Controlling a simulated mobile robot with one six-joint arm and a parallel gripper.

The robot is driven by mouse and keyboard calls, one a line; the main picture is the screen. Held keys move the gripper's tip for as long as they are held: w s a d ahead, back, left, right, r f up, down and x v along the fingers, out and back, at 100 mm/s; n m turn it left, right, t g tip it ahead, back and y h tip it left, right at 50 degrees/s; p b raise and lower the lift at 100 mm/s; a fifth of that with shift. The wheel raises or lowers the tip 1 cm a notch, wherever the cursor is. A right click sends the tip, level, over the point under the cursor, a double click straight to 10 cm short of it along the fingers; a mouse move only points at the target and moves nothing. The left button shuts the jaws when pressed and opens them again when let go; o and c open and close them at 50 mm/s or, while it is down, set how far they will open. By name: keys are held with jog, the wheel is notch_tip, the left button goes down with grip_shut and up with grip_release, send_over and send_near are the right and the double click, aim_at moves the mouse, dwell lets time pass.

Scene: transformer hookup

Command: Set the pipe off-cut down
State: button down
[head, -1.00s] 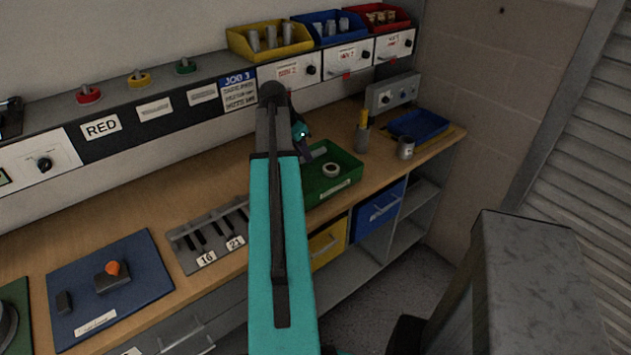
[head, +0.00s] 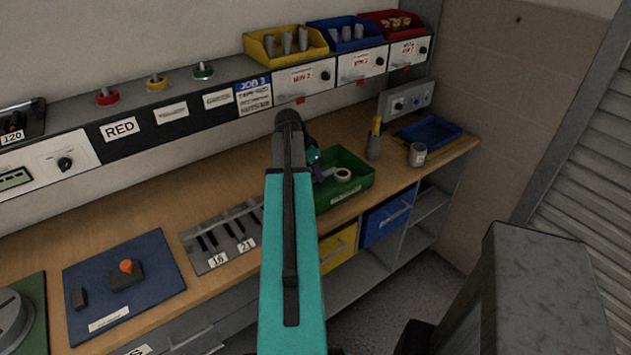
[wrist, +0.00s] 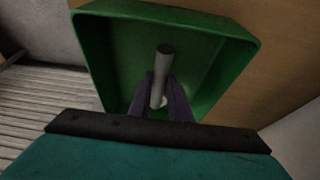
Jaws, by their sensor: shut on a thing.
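My gripper (wrist: 161,98) is shut on the pipe off-cut (wrist: 164,68), a short grey cylinder that sticks out between the dark fingers in the wrist view. The green tray (wrist: 230,70) lies beneath and around them in that view. In the head view my gripper (head: 318,168) is at the left part of the green tray (head: 350,196), behind my teal arm. The off-cut is mostly hidden there, and I cannot tell whether it touches the tray floor. A pale tape roll (head: 342,174) lies in the tray, close to the right of my gripper.
A slotted grey rack (head: 222,238) and a blue mat (head: 150,290) lie left of the tray. A pen holder (head: 373,147), a grey cup (head: 417,155) and a blue tray (head: 428,131) stand to the right. Coloured bins (head: 286,42) sit on the ledge behind.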

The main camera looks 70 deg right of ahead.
aim_at(314, 177)
dwell(0.3)
jog(key=shift+f+p, duration=0.5)
jog(key=shift+f, duration=1.35)
jog(key=shift+f, duration=0.15)
jog(key=c, duration=1.6)
grip_release()
jog(key=shift+c, duration=0.2)
jog(key=shift+r, duration=0.2)
jog(key=b+v, duration=0.2)
jog(key=v, duration=1)
jog(key=shift+b, duration=0.3)
